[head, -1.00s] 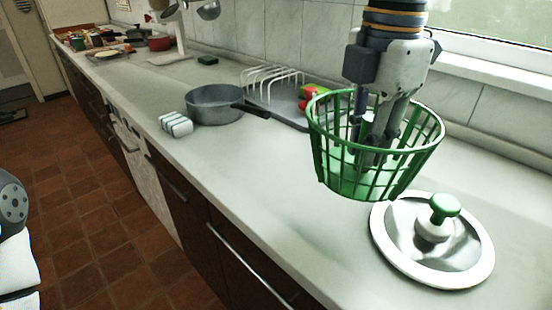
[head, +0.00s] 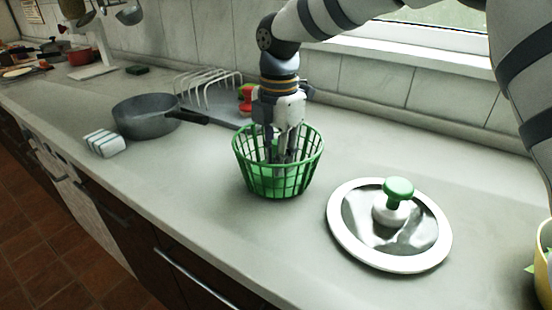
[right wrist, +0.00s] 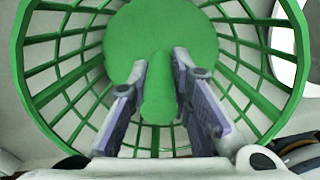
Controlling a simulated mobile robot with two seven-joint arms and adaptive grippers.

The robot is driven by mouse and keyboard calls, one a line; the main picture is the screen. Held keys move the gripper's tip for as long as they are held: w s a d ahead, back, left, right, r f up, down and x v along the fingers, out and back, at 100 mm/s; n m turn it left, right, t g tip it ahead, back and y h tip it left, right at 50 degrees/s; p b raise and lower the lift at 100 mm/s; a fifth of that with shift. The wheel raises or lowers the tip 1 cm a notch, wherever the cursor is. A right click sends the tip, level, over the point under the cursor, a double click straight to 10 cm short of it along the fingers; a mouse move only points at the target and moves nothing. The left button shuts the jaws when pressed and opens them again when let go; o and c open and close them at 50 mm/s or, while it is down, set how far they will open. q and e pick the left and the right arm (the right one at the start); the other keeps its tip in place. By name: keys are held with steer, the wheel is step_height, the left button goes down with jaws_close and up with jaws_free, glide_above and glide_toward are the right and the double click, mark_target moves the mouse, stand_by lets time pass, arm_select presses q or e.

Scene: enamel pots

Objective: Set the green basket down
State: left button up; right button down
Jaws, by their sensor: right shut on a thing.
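The green basket (head: 253,178), an open-slatted round one, is upright low at the counter in the middle of the head view. I cannot tell whether its base touches the worktop. My right gripper (head: 281,156) reaches down into it from above. In the right wrist view, the fingers (right wrist: 160,64) stand on either side of a green post (right wrist: 158,105) in the middle of the basket (right wrist: 258,78), and they are shut on it. The basket's underside is hidden. My left gripper is out of view.
A round lid (head: 346,236) with a green knob lies on the worktop (head: 190,205) to the basket's right. A grey pan (head: 150,123), a white rack (head: 208,88) and a striped white block (head: 104,143) stand to its left. A yellow pot (head: 544,265) shows at the right edge.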

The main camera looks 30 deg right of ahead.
steer(key=shift+f, duration=0.2)
steer(key=c, duration=1.5)
jaws_free()
steer(key=shift+o, duration=0.2)
step_height(320, 180, up, 12)
steer(key=shift+r, duration=0.15)
